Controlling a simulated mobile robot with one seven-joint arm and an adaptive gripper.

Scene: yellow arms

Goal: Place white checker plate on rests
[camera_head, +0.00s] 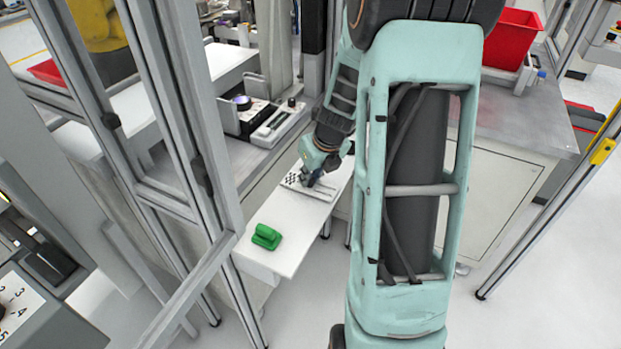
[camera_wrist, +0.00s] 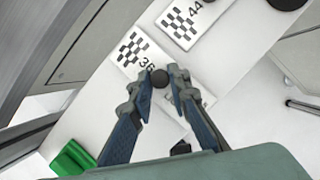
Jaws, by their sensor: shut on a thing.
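A white checker plate (camera_wrist: 149,62) marked 36 lies under my fingertips in the wrist view, over the white shelf. It has a black-and-white checker patch and a dark round knob (camera_wrist: 160,78). My gripper (camera_wrist: 163,74) has its fingertips on either side of this knob and is shut on it. A second white plate (camera_wrist: 205,27) marked 44 lies just beyond. In the head view my gripper (camera_head: 311,181) is low over the shelf, at the white checker plates (camera_head: 293,182). I cannot tell whether the held plate touches the shelf. The rests cannot be made out.
A green block-like object (camera_head: 266,236) stands on the near end of the white shelf (camera_head: 262,262); it also shows in the wrist view (camera_wrist: 72,158). A device with a dark tray (camera_head: 280,122) stands behind. Metal frame posts (camera_head: 180,110) rise on the left.

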